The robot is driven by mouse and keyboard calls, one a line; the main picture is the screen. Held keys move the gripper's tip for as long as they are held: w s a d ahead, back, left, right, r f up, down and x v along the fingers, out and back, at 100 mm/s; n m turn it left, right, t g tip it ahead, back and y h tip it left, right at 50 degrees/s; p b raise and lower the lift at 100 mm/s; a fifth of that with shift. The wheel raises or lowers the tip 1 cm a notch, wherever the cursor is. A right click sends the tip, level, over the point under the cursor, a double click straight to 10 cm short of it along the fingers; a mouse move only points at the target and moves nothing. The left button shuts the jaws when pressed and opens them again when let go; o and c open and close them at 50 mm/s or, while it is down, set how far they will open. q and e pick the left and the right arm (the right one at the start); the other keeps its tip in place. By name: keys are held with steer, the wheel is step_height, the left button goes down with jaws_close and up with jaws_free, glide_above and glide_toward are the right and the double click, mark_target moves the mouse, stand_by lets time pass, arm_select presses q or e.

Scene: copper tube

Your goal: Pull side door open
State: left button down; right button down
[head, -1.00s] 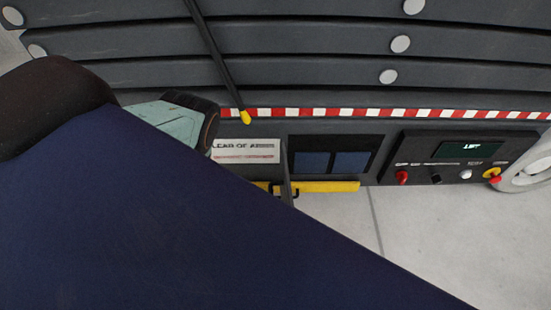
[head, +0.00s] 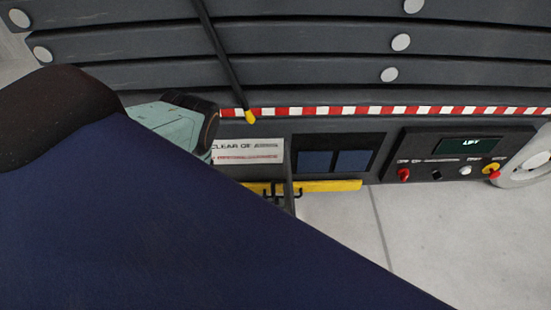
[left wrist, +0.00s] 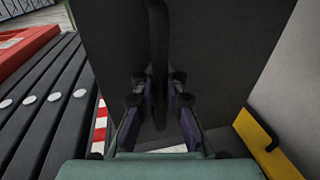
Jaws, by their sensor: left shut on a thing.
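The side door (left wrist: 222,62) is a dark grey panel that fills the middle of the left wrist view. Its dark upright handle (left wrist: 159,35) stands between the fingers of my left gripper (left wrist: 158,88), which is shut on it. In the head view the door shows only as a narrow dark strip (head: 289,171), standing out from the vehicle's side. Beside it an open compartment (head: 380,145) shows two blue boxes (head: 332,161). In the head view my blue arm link hides the left gripper's fingers. My right gripper is not in view.
A control panel (head: 420,160) with knobs and a small screen is right of the compartment. A yellow bar (head: 335,186) with black hooks runs below. Pale floor (head: 425,230) is clear at lower right.

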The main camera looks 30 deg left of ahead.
arm_select(q)
steer(key=shift+r, duration=0.1)
steer(key=c, duration=1.4)
jaws_free()
steer(key=v, duration=1.2)
steer(key=shift+s, duration=0.1)
